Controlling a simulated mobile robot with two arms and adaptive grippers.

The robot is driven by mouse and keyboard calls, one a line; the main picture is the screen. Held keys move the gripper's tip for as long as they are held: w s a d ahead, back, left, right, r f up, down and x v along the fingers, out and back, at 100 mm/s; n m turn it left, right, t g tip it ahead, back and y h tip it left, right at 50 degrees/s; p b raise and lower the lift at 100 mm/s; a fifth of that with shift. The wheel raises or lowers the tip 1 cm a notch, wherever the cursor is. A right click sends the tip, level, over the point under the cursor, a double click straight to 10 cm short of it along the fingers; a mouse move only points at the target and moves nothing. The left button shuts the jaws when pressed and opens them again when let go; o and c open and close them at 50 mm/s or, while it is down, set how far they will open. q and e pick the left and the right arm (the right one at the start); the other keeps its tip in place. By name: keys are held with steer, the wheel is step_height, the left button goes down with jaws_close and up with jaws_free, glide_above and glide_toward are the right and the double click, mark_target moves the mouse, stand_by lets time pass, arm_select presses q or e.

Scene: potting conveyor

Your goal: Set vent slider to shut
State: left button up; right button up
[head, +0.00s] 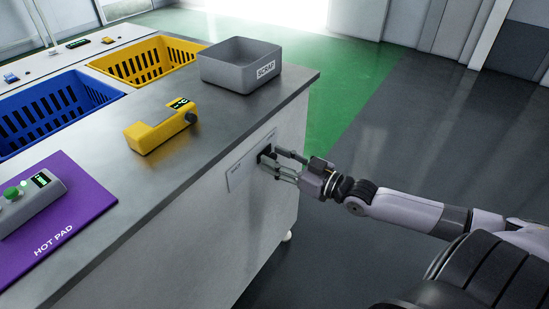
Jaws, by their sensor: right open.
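The vent slider's light plate (240,172) is on the side face of the bench, below the worktop edge. Its dark knob (264,153) sits toward the right end of the plate. The lettering on the plate is too small to read. My right gripper (276,161) comes in from the right with its fingers spread open at the knob, one above and one below. I cannot tell whether the fingers touch it. My left gripper is not in view.
On the worktop stand a grey SCRAP bin (225,73), a yellow device (155,134) and a purple HOT PAD mat (82,215) with a grey control box (32,203). Blue (40,118) and yellow (125,70) baskets are at the left. Open floor lies right of the bench.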

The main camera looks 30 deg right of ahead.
jaws_close()
stand_by(0.4)
stand_by(0.4)
